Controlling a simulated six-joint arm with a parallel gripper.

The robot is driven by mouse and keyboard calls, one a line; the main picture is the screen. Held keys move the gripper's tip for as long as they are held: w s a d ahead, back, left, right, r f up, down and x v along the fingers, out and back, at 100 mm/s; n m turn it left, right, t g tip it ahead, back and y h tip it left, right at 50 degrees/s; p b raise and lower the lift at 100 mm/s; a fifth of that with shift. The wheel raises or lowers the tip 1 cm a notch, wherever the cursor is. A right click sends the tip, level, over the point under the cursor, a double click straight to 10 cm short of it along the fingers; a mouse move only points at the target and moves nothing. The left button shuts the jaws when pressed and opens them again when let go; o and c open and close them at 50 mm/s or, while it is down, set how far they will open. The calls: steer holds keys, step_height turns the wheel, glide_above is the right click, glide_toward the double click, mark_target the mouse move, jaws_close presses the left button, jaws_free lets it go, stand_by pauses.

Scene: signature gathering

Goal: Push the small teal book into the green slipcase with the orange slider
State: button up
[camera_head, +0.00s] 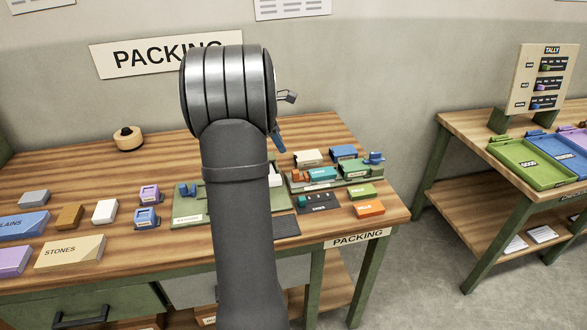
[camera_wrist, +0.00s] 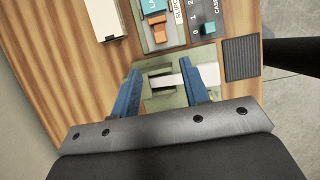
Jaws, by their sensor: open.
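The teal book (camera_head: 322,174) lies on a long green fixture at the right of the packing table. An orange slider (camera_head: 298,178) sits at its left end. In the wrist view the orange slider (camera_wrist: 160,28) is at the top, just below the teal book (camera_wrist: 151,5). A green block-like part (camera_head: 363,168), possibly the slipcase, is at the fixture's right end; I cannot tell its opening. My gripper (camera_wrist: 161,66) is open, its blue fingers over another green fixture holding a white block (camera_wrist: 163,81). The slider is beyond the fingertips. My arm hides most of the gripper in the head view.
Green (camera_head: 361,190) and orange (camera_head: 369,208) blocks lie right. A dark pad (camera_wrist: 241,57) lies beside the gripper.

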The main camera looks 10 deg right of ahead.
mark_target(296, 171)
steer(key=x, duration=1.2)
steer(key=shift+f, duration=0.2)
jaws_close()
